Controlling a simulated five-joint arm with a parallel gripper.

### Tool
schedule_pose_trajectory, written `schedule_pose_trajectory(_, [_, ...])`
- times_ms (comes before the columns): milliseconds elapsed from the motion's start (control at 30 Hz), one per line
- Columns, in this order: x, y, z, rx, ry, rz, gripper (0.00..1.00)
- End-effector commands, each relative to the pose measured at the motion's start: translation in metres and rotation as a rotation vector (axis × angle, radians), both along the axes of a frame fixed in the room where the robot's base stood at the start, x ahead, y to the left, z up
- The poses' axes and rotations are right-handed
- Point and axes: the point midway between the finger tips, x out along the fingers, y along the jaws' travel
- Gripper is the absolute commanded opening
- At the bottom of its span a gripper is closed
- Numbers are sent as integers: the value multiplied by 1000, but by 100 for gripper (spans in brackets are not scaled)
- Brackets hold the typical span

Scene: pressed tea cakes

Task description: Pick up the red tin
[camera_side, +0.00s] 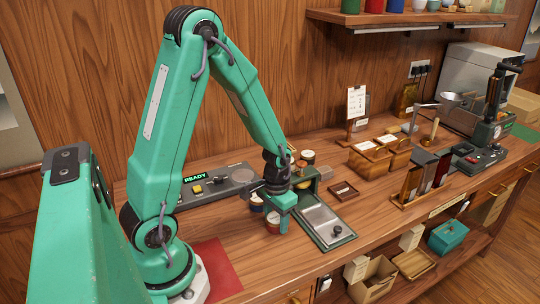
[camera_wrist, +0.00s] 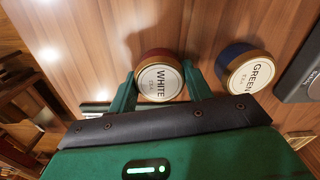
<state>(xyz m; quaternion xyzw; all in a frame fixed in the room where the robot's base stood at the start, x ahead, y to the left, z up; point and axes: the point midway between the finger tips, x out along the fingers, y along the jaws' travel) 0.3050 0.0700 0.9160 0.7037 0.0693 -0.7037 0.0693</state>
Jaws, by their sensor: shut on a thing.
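The red tin (camera_wrist: 158,55) has a gold rim and a pale lid reading "WHITE TEA" in the wrist view. It sits between the two green fingers of my gripper (camera_wrist: 161,78), which are shut on its sides. In the side view my gripper (camera_side: 279,209) points down at the worktop, and the red tin (camera_side: 273,224) shows low beside the fingers, partly hidden by them. I cannot tell whether it touches the wood or hangs just above it.
A blue tin (camera_wrist: 246,67) labelled "GREEN TEA" stands close on the right in the wrist view. In the side view, a metal-topped device (camera_side: 322,222) lies right of my gripper, a grey console (camera_side: 215,187) behind, and a small wooden tray (camera_side: 343,190) farther right. A red mat (camera_side: 217,268) lies front left.

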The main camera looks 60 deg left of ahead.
Motion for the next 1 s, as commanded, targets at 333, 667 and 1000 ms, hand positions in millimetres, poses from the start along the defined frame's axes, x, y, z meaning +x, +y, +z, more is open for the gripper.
schedule_pose_trajectory(333, [0,0,3,0,-2,0,26])
schedule_pose_trajectory(667, [1,0,24,1,-4,0,26])
schedule_pose_trajectory(1000, [-7,-25,56,1,-4,-6,26])
